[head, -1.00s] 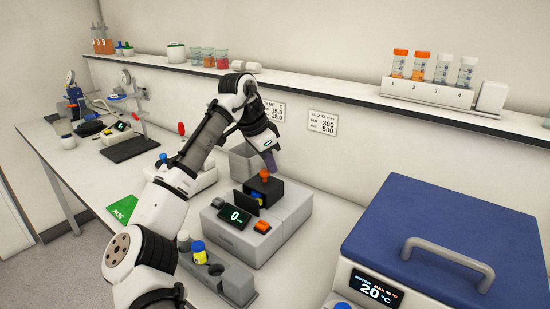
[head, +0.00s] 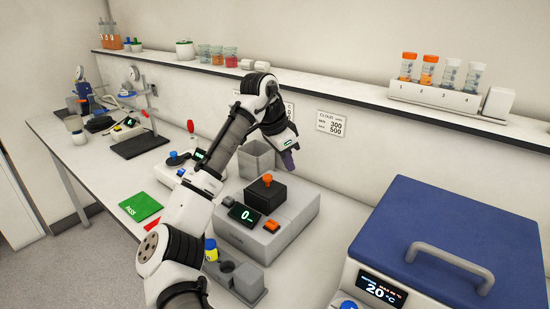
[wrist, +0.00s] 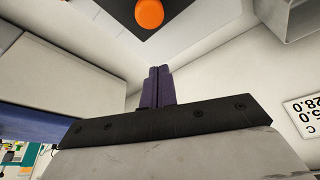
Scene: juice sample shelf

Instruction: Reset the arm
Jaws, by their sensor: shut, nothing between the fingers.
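My gripper (head: 288,160) is in the air above and behind the grey meter with the black box, pointing down. Its purple fingers also show in the wrist view (wrist: 157,87), closed together with nothing between them. The grey meter (head: 292,222) stands on the bench with a lit display reading 0 (head: 243,215). Its black box (head: 279,195) has an orange knob (head: 267,179) on top and looks closed. The orange knob shows at the top of the wrist view (wrist: 149,13).
A grey open bin (head: 257,158) stands behind the meter. A grey vial holder (head: 249,281) with a yellow, blue-capped vial (head: 210,250) is in front. A blue-lidded bath (head: 440,230) is right. The shelf (head: 330,97) holds a numbered rack (head: 434,97). A green PASS mat (head: 141,206) lies left.

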